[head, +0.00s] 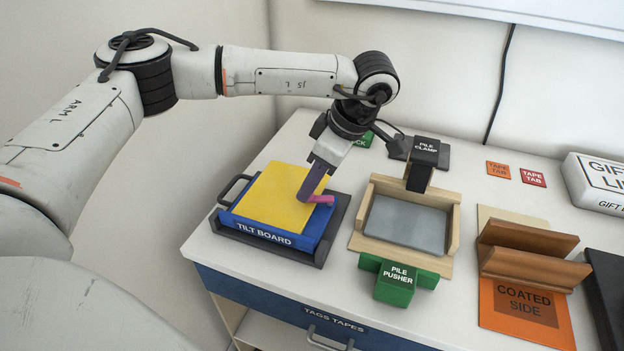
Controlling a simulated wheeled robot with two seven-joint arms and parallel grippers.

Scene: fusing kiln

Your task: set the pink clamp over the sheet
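The pink clamp (322,199) is at the right edge of the yellow sheet (272,196), low over the blue tilt board (246,226). The sheet lies flat on the board. My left gripper (309,194) points down at that edge, its fingers close together around the clamp, and hides part of it. Whether the clamp touches the sheet or hangs just above it is hard to tell. My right gripper is out of view.
Right of the tilt board stands a wooden tray (361,243) with a grey panel, a black pile clamp (425,152) behind and a green pile pusher (396,284) in front. A brown wooden holder (524,240) stands farther right. A black handle (232,186) sticks out left of the board.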

